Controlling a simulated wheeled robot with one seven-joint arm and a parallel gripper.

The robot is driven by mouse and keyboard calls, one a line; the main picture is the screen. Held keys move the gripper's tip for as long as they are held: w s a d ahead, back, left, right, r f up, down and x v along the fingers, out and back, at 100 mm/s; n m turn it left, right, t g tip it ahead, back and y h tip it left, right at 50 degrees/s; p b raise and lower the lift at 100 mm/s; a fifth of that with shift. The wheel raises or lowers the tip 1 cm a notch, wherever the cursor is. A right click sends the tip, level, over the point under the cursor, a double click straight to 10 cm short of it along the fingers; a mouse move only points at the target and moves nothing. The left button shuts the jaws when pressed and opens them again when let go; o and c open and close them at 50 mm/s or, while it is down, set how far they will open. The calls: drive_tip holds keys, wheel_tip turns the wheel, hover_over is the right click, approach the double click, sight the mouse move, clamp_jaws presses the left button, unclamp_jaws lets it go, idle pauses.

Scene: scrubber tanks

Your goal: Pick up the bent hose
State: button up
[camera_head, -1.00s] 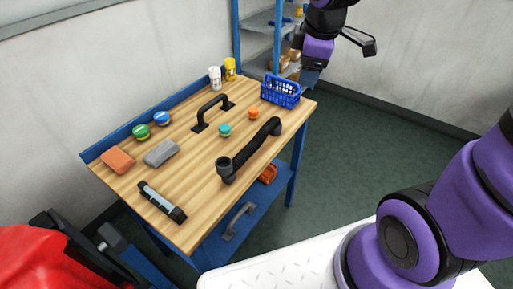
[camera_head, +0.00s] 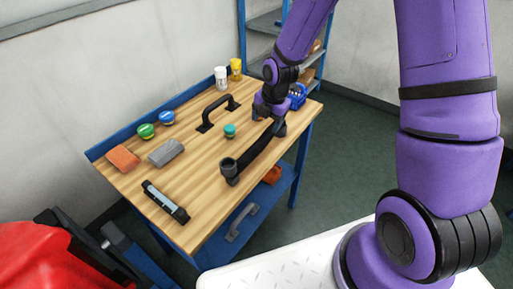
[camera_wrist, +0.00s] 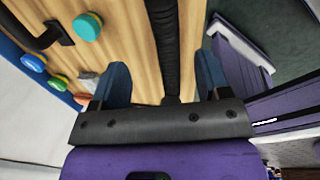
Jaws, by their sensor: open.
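The bent hose (camera_head: 255,152) is a black tube with a cuffed end, lying along the right front edge of the wooden workbench (camera_head: 200,222). My gripper (camera_head: 268,116) is over the hose's far part, pointing down, and hides some of it. In the wrist view the hose (camera_wrist: 164,40) runs between the two spread blue fingers of my gripper (camera_wrist: 163,70), with a gap on each side. My gripper is open and holds nothing. I cannot tell how far down the fingers reach beside the hose.
A black handle (camera_head: 218,110), a teal knob (camera_head: 230,131), a grey block (camera_head: 166,152), an orange block (camera_head: 123,158) and a squeegee-like tool (camera_head: 165,200) lie on the bench. A blue basket (camera_head: 298,96) stands at the far right corner. Bottles stand at the back.

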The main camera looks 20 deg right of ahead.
sight(266, 135)
drive_tip(key=f, duration=0.4)
drive_tip(key=shift+w+a+f, duration=0.1)
drive_tip(key=shift+w+a, duration=0.1)
drive_tip(key=shift+w, duration=0.05)
drive_tip(key=shift+w+d+f, duration=0.1)
drive_tip(key=shift+w+f, duration=0.15)
drive_tip(key=shift+f, duration=1.15)
drive_tip(key=shift+w+d+f, duration=0.1)
drive_tip(key=shift+w+f, duration=0.1)
drive_tip(key=shift+f, duration=1.15)
drive_tip(key=c, duration=1.1)
